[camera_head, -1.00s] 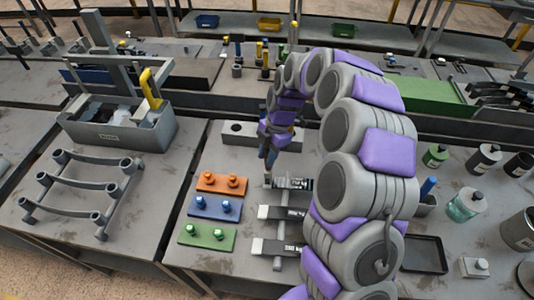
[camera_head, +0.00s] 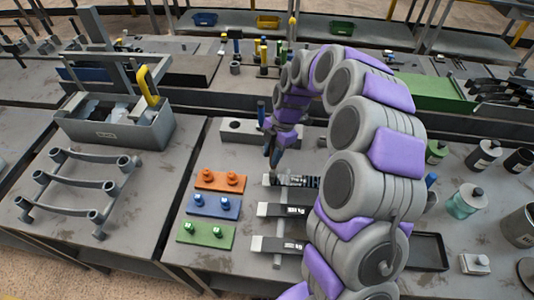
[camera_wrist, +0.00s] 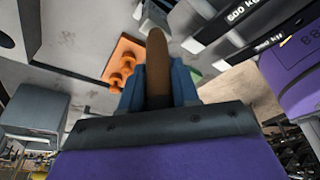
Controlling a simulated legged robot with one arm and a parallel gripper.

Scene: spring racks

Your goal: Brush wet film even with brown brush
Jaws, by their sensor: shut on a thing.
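My gripper (camera_wrist: 158,92) is shut on the brown brush (camera_wrist: 157,55), which stands up between the blue fingers in the wrist view. In the head view my gripper (camera_head: 273,150) points down over the rear end of the rack of springs or bars. The nearest bar (camera_head: 290,180) lies just below it and has a dark ribbed stretch. Two more labelled bars, the middle one (camera_head: 284,210) and the front one (camera_head: 276,245), lie nearer the camera. My arm covers their right ends. I cannot make out a wet film, nor whether the brush touches the bar.
Orange (camera_head: 220,180), blue (camera_head: 213,206) and green (camera_head: 206,235) plates with knobs lie left of the bars. A grey block with holes (camera_head: 236,130) stands behind. A grey bin (camera_head: 118,134) and a leaf-spring rack (camera_head: 70,195) stand on the left table. Bottles (camera_head: 468,198) and a dark tray (camera_head: 429,252) are right.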

